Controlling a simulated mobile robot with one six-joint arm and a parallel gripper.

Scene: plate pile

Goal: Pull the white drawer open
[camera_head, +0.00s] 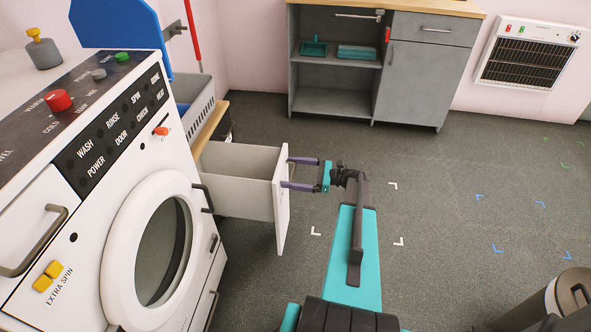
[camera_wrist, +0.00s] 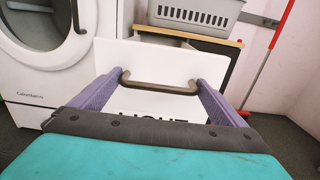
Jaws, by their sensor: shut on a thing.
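The white drawer (camera_head: 282,215) stands pulled out to the right from its low cabinet in the head view, its inside visible from above and looking empty. In the wrist view its white front (camera_wrist: 140,55) faces me, with dark lettering partly hidden by my gripper. A brown-grey bar handle (camera_wrist: 160,87) is on that front. My gripper (camera_head: 287,173) has purple fingers that reach the drawer front. In the wrist view the two fingers are at the two ends of the handle, shut on it.
A white washing machine (camera_head: 85,185) stands left, beside the drawer. A grey basket (camera_wrist: 195,14) sits on the wooden-topped cabinet (camera_wrist: 222,39) behind the drawer. A grey cabinet (camera_head: 425,90) and a heater (camera_head: 528,52) are at the back. A metal bin (camera_head: 550,300) is front right. The floor (camera_head: 470,190) right of my arm is mostly clear.

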